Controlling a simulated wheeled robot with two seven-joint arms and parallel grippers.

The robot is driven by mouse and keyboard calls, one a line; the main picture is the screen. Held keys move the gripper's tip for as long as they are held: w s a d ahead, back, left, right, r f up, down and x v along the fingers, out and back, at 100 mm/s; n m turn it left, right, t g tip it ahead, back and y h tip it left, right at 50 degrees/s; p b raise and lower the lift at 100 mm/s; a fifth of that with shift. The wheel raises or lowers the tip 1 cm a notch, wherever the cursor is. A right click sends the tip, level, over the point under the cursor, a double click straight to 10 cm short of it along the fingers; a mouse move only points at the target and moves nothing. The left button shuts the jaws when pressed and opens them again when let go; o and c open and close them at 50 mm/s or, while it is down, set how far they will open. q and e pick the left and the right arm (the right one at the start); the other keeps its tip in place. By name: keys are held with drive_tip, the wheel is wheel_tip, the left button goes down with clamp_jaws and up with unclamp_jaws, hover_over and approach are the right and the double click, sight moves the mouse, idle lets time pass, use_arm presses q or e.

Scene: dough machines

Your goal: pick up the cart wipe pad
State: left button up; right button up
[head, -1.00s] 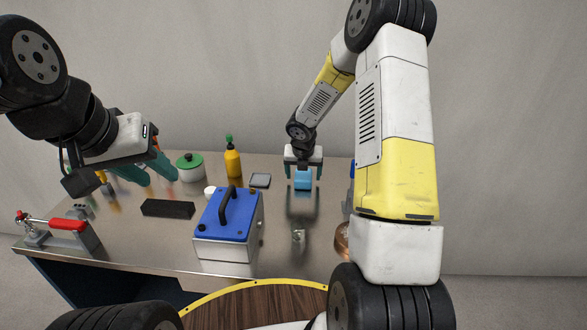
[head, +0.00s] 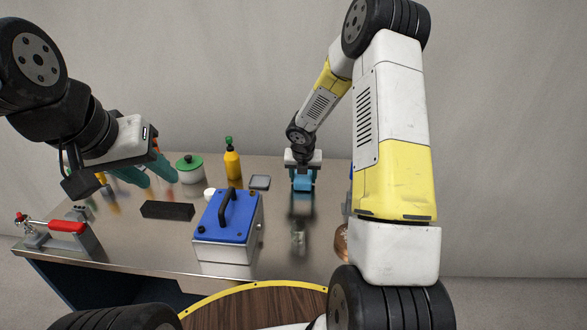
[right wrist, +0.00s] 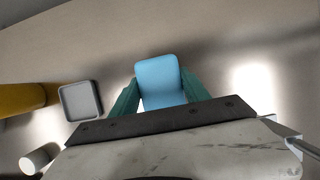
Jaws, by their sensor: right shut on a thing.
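The wipe pad is a light blue block (head: 302,181) at the back of the metal table in the head view. It also shows in the right wrist view (right wrist: 161,80), between the two green fingers. My right gripper (head: 303,183) is shut on the pad, one finger on each side. I cannot tell whether the pad touches the table or is just above it. My left gripper (head: 150,172) is at the left, above the table and away from the pad. Its green fingers look apart with nothing seen between them.
A blue-lidded box with a black handle (head: 228,225) stands at the front middle. A grey tray (head: 259,182), a yellow bottle (head: 232,162) and a green-lidded pot (head: 190,169) stand left of the pad. A black block (head: 168,210) and a red-handled clamp (head: 62,228) lie further left.

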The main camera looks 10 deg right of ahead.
drive_tip(key=shift+r, duration=0.7)
wheel_tip(320, 180, up, 2)
drive_tip(key=shift+r, duration=0.2)
drive_tip(key=s, duration=0.5)
drive_tip(key=s+d, duration=0.1)
drive_tip(key=s, duration=0.4)
drive_tip(key=s+d+r, duration=0.1)
drive_tip(key=s, duration=0.5)
drive_tip(key=o, duration=0.8)
drive_tip(key=c, duration=0.6)
drive_tip(key=shift+r, duration=0.1)
